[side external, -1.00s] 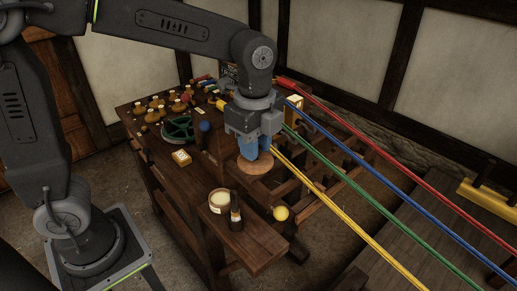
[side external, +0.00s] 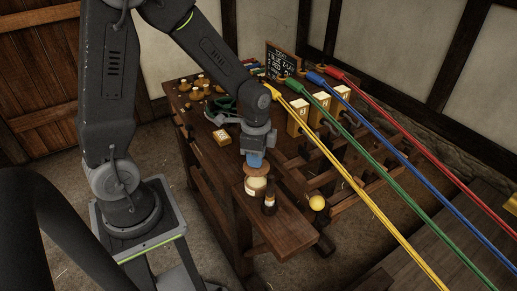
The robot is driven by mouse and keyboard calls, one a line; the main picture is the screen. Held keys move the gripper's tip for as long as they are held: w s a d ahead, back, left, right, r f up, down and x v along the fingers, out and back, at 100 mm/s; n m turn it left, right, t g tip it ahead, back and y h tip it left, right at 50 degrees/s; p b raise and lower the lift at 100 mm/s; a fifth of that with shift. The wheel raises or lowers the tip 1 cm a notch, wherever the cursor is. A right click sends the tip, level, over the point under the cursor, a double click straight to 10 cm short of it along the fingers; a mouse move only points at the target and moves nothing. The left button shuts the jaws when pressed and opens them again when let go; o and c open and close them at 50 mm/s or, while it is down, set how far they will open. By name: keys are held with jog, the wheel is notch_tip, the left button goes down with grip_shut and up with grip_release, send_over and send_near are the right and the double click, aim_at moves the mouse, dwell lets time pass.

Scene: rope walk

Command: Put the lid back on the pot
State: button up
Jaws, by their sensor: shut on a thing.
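My gripper (side external: 255,160), with blue fingers, points down and is shut on the round wooden lid (side external: 257,173). The lid is directly over the cream pot (side external: 255,190), which stands on a low wooden shelf (side external: 285,230) at the front of the bench. The lid hides most of the pot's mouth. I cannot tell whether the lid touches the rim or hangs just above it.
A dark bottle (side external: 270,203) stands right beside the pot. A yellow ball (side external: 317,202) is to the right. Yellow (side external: 350,178), green, blue and red ropes stretch to the lower right. The front of the shelf is clear.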

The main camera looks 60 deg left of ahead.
jog(key=shift+f, duration=2.15)
jog(key=shift+f, duration=0.2)
dwell(0.4)
jog(key=o, duration=1)
jog(key=shift+o, duration=0.3)
jog(key=o, duration=0.4)
jog(key=shift+r, duration=0.1)
jog(key=shift+r, duration=3.45)
